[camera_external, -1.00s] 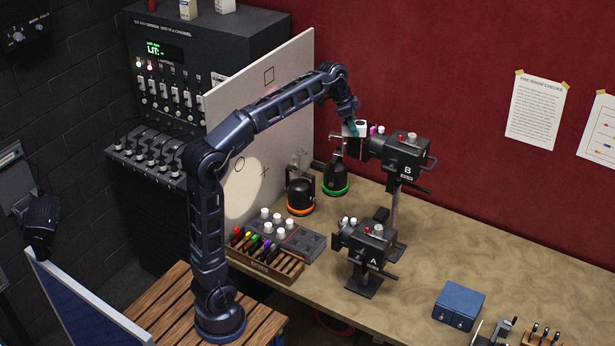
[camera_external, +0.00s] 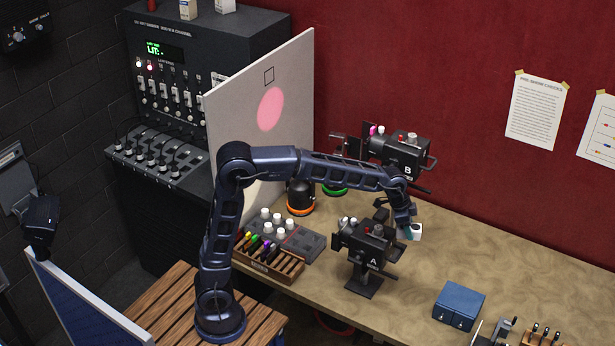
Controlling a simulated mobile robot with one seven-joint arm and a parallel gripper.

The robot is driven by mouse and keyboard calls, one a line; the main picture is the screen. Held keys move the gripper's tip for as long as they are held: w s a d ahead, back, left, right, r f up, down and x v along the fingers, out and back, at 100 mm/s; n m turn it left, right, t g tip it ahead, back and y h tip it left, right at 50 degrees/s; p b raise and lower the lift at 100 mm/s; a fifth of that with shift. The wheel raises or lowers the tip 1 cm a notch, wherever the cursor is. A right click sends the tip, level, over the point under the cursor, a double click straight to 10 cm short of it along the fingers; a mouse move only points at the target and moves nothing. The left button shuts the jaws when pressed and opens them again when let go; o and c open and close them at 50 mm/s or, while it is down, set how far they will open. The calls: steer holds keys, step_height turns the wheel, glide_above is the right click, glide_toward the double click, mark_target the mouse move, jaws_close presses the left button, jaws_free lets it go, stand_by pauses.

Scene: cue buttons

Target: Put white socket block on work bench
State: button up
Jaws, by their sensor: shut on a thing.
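The white socket block (camera_external: 416,233) is a small white block with a dark round opening. My gripper (camera_external: 409,229) is shut on it, just right of the black lamp marked A (camera_external: 370,250). The block looks to be above or close to the work bench (camera_external: 530,270); I cannot tell whether it touches the bench top. The bench is tan with a mottled surface. My arm hides part of the stand under the lamp marked B (camera_external: 402,158).
Bench right of lamp A is clear up to a blue box (camera_external: 459,306). A wooden rack (camera_external: 268,262) with coloured pieces and a grey tray (camera_external: 305,242) stand left of lamp A. An orange-ringed black lamp (camera_external: 300,197) stands behind. A white board (camera_external: 240,115) stands at the left.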

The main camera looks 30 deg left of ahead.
steer(key=s+d+f, duration=0.3)
steer(key=s+f, duration=0.1)
steer(key=f, duration=0.3)
steer(key=s+d+f, duration=0.4)
steer(key=f, duration=0.2)
step_height(320, 180, down, 20)
steer(key=shift+w+a+f, duration=0.1)
steer(key=shift+a+f, duration=0.05)
steer(key=shift+f, duration=0.05)
steer(key=shift+f, duration=0.15)
steer(key=o, duration=1.1)
steer(key=shift+o, duration=0.2)
steer(key=v, duration=0.8)
